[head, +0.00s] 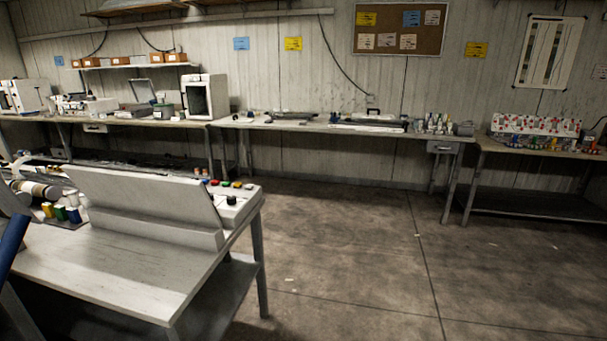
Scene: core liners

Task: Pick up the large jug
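I cannot make out a large jug for certain in the head view. A group of small bottles or vessels (438,124) stands at the right end of the long back bench. A grey rounded thing (464,129) sits beside them, too small to identify. Neither of my grippers is in view.
A near table (110,272) with an upright grey panel (140,198) and a button box (235,203) fills the lower left. Benches (330,125) line the back wall. A white box-shaped machine (205,97) stands on one. The right bench (540,148) holds small coloured items. Open floor (360,250) lies centre and right.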

